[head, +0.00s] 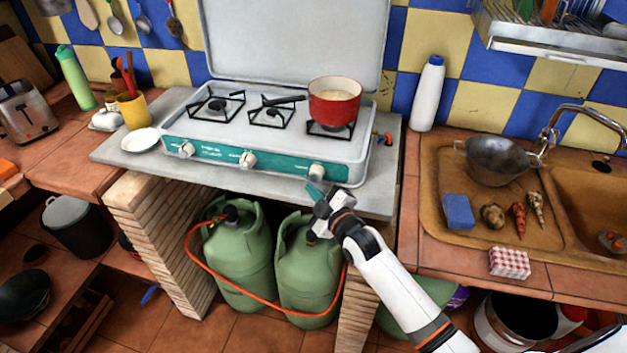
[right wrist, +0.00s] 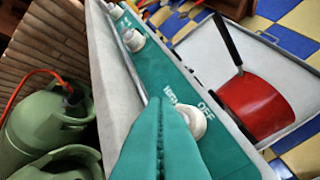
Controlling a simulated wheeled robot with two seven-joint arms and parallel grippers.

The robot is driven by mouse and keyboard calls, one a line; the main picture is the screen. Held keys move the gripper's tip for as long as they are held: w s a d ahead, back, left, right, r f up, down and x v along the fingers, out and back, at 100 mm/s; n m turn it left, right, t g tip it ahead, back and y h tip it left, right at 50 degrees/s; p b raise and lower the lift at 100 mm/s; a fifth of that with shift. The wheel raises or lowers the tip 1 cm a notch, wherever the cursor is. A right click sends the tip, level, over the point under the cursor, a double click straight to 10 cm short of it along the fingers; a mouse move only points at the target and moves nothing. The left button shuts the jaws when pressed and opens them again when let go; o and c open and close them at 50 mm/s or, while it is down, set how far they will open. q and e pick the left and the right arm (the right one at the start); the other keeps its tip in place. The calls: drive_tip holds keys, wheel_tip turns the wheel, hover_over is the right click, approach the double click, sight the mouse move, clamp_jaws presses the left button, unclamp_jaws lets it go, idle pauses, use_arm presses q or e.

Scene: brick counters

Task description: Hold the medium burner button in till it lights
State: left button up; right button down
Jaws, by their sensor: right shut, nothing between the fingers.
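The white camping stove (head: 180,128) stands on the counter with its lid up. Its teal front panel (head: 210,155) carries three white knobs: left (head: 187,150), middle (head: 247,159) and right (head: 317,172). A red pot (head: 335,103) sits on the right burner; I see no flame at any burner. My right gripper (head: 315,190) is shut and empty, its tips just below the right knob. In the right wrist view the closed teal fingers (right wrist: 158,108) overlap the right knob (right wrist: 195,119) and partly hide it. I cannot tell whether they touch it. My left gripper is out of view.
Two green gas bottles (head: 240,258) with an orange hose stand below the stove. A white bottle (head: 428,93) stands right of it, near the sink (head: 440,230). A white saucer (head: 140,139) and yellow mug (head: 134,110) are to the left.

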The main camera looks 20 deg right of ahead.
drive_tip(key=shift+w+d, duration=0.25)
drive_tip(key=shift+w, duration=0.15)
drive_tip(key=shift+w+d, duration=0.2)
drive_tip(key=shift+w, duration=0.15)
idle(0.7)
drive_tip(key=shift+s, duration=0.15)
idle(1.7)
drive_tip(key=shift+s+a+p, duration=0.45)
drive_tip(key=shift+s, duration=0.15)
drive_tip(key=s+a+p, duration=0.1)
drive_tip(key=s, duration=0.1)
drive_tip(key=s+a+p, duration=0.1)
drive_tip(key=s, duration=0.1)
drive_tip(key=shift+a, duration=0.4)
